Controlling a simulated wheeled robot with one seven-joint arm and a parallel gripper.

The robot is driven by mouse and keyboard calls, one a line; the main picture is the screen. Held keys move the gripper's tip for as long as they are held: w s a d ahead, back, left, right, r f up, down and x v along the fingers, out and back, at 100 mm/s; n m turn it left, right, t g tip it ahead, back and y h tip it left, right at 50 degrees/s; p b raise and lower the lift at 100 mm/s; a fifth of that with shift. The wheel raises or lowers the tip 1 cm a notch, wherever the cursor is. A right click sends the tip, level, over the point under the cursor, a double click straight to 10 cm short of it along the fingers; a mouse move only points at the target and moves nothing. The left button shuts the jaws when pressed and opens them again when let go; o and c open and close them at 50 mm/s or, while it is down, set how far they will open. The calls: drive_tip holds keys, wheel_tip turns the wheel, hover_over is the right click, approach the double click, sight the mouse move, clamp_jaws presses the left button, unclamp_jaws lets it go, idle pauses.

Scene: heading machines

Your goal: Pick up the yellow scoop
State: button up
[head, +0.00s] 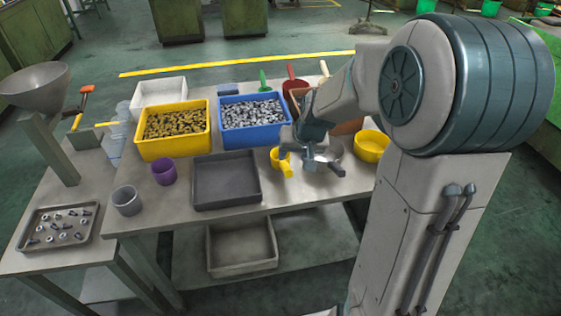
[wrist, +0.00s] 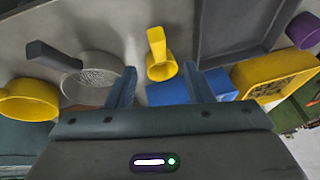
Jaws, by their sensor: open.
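The yellow scoop (head: 281,162) lies on the table in front of the blue bin, its handle pointing toward the table's front edge. In the wrist view the yellow scoop (wrist: 159,57) shows ahead of my gripper (wrist: 158,72), in the gap between the two fingers as seen there. The fingers are apart with nothing held. I cannot tell how far above the scoop they are. In the head view my gripper (head: 303,140) is just right of the scoop and partly hidden by my arm.
A metal scoop with a dark handle (wrist: 92,68) and a yellow bowl (head: 371,147) lie close to the right in the head view. The blue bin (head: 251,135) stands behind, the dark tray (head: 227,181) to the left. The table's front edge is near.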

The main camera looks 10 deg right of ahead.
sight(286, 165)
drive_tip(key=x, duration=1)
drive_tip(key=shift+w+d+f, duration=0.2)
drive_tip(key=shift+w+f, duration=0.05)
drive_tip(key=shift+f, duration=0.1)
clamp_jaws()
drive_tip(key=shift+r, duration=0.5)
drive_tip(key=r, duration=0.2)
drive_tip(key=d+r, duration=0.1)
drive_tip(key=shift+r, duration=0.4)
drive_tip(key=d+r, duration=0.6)
drive_tip(key=d, duration=0.4)
drive_tip(key=shift+w+d+r, duration=0.15)
drive_tip(key=shift+d, duration=0.2)
